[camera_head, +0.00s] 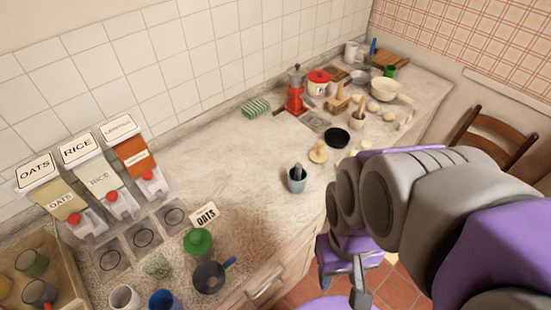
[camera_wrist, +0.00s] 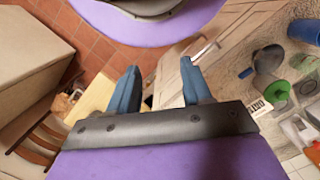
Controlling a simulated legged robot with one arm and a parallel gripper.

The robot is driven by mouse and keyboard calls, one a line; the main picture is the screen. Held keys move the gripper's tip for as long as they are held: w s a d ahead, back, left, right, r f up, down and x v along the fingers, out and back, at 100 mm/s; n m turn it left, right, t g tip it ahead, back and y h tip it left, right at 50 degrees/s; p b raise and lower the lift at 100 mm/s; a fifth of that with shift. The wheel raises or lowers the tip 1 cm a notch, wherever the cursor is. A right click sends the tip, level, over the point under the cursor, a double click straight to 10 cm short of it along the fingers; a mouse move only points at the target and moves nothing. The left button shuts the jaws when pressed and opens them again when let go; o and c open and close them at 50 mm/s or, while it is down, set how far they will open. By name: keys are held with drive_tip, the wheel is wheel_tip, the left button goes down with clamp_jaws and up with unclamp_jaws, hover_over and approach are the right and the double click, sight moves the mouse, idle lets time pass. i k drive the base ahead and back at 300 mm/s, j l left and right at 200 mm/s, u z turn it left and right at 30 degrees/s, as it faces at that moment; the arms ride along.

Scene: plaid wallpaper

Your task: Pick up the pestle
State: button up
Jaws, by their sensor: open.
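In the head view, a blue-grey cup (camera_head: 297,186) stands on the counter near its front edge, with a dark grey rod-like piece (camera_head: 298,170) upright in it; this may be the pestle. A wooden knobbed tool (camera_head: 318,152) stands just behind it. Farther back, a small bowl (camera_head: 356,121) holds a light wooden stick; I cannot tell for certain which is the pestle. My gripper (camera_wrist: 160,88) is open and empty in the wrist view, its two blue fingers apart. In the head view it hangs off the counter's front, right of the cup and lower, largely hidden by my arm.
The mid-counter (camera_head: 225,160) is clear. A chair (camera_head: 487,130) is at right.

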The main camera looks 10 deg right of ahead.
sight(298, 166)
drive_tip(key=k+u, duration=0.15)
drive_tip(key=u, duration=0.2)
drive_tip(key=k+j+u, duration=0.1)
drive_tip(key=u, duration=0.25)
drive_tip(key=k+j+u, duration=0.1)
drive_tip(key=u, duration=0.25)
drive_tip(key=k, duration=0.1)
